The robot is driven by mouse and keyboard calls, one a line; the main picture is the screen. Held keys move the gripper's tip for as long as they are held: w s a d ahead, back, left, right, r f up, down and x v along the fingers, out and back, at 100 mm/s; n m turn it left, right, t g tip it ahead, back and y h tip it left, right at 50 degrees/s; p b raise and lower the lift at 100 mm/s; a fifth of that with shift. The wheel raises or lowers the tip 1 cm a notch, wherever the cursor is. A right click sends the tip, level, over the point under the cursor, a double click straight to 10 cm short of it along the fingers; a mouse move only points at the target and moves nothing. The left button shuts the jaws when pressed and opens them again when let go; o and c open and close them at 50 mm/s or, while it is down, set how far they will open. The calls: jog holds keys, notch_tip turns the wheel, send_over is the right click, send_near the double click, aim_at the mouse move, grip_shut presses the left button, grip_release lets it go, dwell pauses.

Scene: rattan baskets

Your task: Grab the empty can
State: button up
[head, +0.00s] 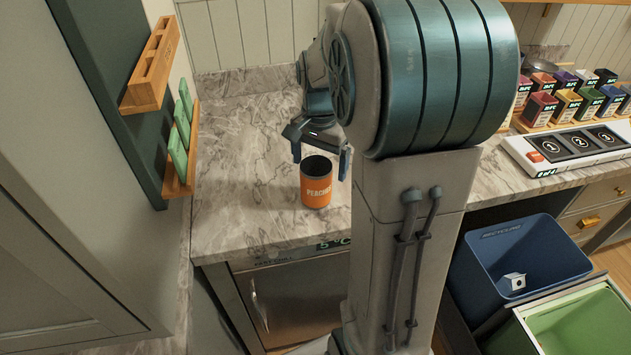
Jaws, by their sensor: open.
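An orange can (316,187) with a dark open top and "PEACHES" lettering stands upright on the marble counter (240,140), near its front edge. My gripper (321,153) is open and empty, just behind and above the can. One finger shows to the left of the can's top and the other to its right. I cannot tell whether either finger touches the can. My own arm hides the counter to the right of the can.
A blue recycling bin (525,262) holds a small white box (514,282), with a green bin (580,325) beside it. A numbered button panel (570,148) and several small coloured boxes (565,105) stand on the right counter. Wooden wall racks (152,65) hang at left. The counter left of the can is clear.

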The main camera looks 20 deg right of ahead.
jog(key=shift+w+a+f+p, duration=0.15)
jog(key=shift+f+p, duration=0.1)
jog(key=shift+f, duration=1.15)
jog(key=shift+w+a+f+p, duration=0.1)
jog(key=shift+w+f+p, duration=0.1)
jog(key=shift+f, duration=1.15)
jog(key=c, duration=1.1)
